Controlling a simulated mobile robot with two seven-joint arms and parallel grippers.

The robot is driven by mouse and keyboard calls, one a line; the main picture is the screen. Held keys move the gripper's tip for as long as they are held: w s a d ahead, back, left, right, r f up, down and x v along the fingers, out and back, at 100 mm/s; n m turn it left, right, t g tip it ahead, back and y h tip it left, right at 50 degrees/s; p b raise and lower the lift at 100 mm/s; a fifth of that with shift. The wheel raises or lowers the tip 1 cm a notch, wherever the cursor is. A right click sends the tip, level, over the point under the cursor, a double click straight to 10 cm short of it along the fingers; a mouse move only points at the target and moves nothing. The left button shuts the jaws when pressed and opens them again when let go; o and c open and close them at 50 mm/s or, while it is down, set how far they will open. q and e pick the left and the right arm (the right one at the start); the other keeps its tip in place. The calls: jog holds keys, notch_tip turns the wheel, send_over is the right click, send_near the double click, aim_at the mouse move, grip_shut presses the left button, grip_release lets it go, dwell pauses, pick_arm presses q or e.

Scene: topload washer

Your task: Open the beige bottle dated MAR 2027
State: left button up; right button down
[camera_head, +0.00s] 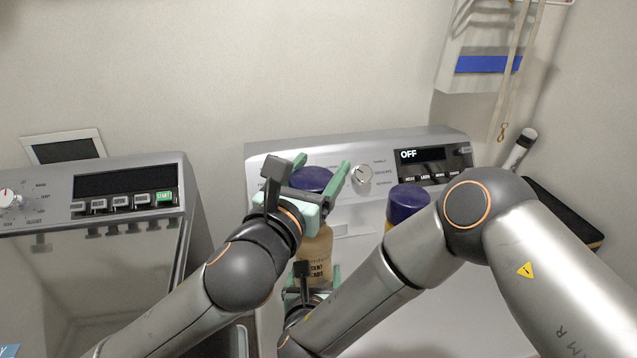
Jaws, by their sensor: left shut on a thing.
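A beige bottle (317,246) with a dark blue cap (313,178) stands upright in front of the washer's control panel. Its label lettering is partly hidden and I cannot read a date. My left gripper (322,167) is shut on the blue cap, with its green fingers on either side. My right gripper (314,274) is low at the bottle's body; its arm covers much of it and I cannot tell whether it grips. A second bottle with a blue cap (406,202) stands to the right, mostly hidden behind my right arm.
The washer's panel (290,151) stands behind the bottles, with a round dial (362,175) and a display (422,155) reading OFF. Another machine (125,192) is at left. A wall box (487,45) hangs at upper right.

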grip_release()
